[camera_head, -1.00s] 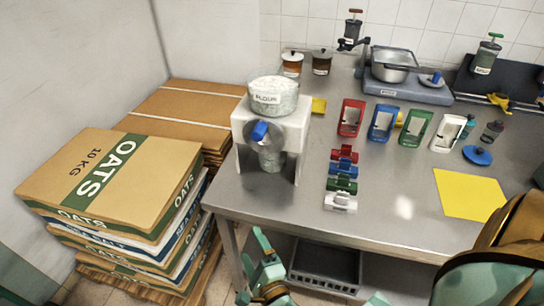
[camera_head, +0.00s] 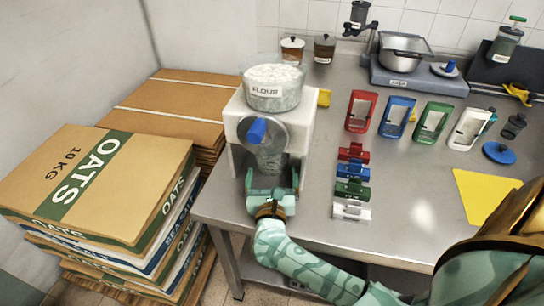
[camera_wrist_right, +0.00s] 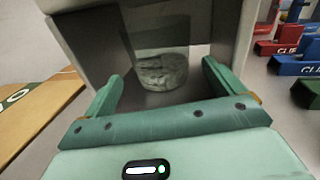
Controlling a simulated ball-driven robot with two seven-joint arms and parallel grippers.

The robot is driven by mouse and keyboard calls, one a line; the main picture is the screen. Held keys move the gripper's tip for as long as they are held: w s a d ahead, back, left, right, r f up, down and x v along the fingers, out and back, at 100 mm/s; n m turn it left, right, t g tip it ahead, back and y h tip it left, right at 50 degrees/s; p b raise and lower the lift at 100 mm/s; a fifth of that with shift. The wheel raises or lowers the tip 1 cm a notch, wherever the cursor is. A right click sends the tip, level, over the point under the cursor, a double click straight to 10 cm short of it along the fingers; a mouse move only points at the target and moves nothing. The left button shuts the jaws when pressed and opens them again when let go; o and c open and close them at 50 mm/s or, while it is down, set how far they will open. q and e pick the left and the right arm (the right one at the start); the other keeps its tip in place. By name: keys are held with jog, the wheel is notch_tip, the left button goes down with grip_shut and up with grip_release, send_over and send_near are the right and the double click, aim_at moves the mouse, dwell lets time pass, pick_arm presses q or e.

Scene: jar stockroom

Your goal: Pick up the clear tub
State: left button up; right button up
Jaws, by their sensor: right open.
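The clear tub (camera_head: 270,162) stands under the flour dispenser's spout, between the legs of its white stand. In the right wrist view the clear tub (camera_wrist_right: 163,72) has pale flour in its lower part and stands ahead, between the fingers' lines. My right gripper (camera_head: 272,180) is open in front of the stand, its fingers pointing at the tub. In the right wrist view the open fingers (camera_wrist_right: 160,85) are apart, with the tub beyond their tips and nothing held. My left gripper is not in view.
The white stand (camera_head: 305,130) with the flour hopper (camera_head: 274,92) and blue knob (camera_head: 257,131) surrounds the tub. Coloured clips (camera_head: 352,171) lie just right.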

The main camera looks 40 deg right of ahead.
aim_at(272, 166)
jog(key=b+x, duration=0.1)
jog(key=x, duration=0.5)
jog(key=shift+s, duration=0.1)
jog(key=c, duration=0.7)
jog(key=shift+a+r, duration=0.1)
jog(key=shift+r, duration=0.1)
